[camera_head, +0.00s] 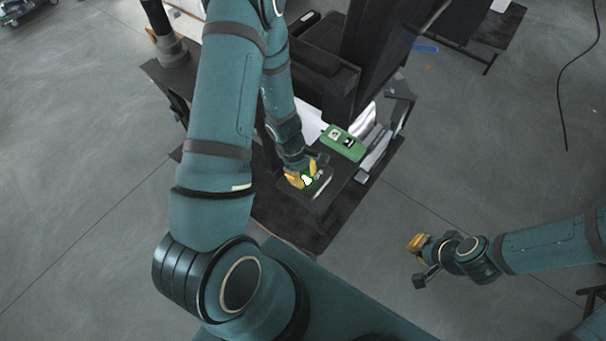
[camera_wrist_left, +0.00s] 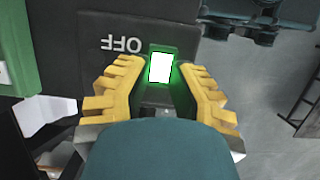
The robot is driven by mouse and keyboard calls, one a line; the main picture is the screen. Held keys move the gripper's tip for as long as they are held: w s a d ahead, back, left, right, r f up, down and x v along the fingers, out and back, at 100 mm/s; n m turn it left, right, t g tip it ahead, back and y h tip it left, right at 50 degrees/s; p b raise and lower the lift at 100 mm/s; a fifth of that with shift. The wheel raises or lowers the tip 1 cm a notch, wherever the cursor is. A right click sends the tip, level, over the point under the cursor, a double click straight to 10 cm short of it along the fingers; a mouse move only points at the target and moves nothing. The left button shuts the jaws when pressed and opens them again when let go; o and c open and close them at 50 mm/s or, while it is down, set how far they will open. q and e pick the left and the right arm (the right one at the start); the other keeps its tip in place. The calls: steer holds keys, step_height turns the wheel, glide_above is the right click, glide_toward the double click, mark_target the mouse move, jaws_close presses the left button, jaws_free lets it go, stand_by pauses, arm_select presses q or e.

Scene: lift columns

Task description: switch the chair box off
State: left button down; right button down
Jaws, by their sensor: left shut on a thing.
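The dark box (camera_wrist_left: 90,68) with an upside-down white OFF label (camera_wrist_left: 121,44) fills the upper left of the left wrist view. A green-lit switch part with a bright white face (camera_wrist_left: 160,68) stands at its right edge. My left gripper (camera_wrist_left: 160,95) has its yellow fingers on either side of this part and is shut on it. In the head view my left gripper (camera_head: 304,178) is low over the dark box, with the white glow between its fingers. The fingers hide much of the switch. My right gripper (camera_head: 418,262) is out over the floor, away from the box; its opening is unclear.
A green box (camera_head: 343,143) with a black and white face lies just beyond the left gripper. Dark upright panels and a black chair-like structure (camera_head: 318,75) stand behind. White sheets (camera_head: 308,120) lie beside them. Open grey floor (camera_head: 480,180) spreads to the right.

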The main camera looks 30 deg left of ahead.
mark_target(303, 178)
arm_select(q)
steer(key=shift+s+d+y+p, duration=0.15)
steer(key=shift+y+p, duration=0.1)
steer(key=shift+y, duration=0.45)
steer(key=shift+w+d+y+p, duration=0.15)
steer(key=shift+y+p, duration=0.1)
steer(key=shift+y, duration=0.45)
steer(key=shift+s, duration=0.1)
steer(key=c, duration=0.7)
jaws_free()
steer(key=shift+c, duration=0.2)
steer(key=shift+r, duration=0.15)
steer(key=shift+a+r, duration=0.1)
steer(key=shift+r, duration=0.5)
step_height(303, 178, up, 11)
steer(key=shift+a+f, duration=0.2)
steer(key=shift+a, duration=0.1)
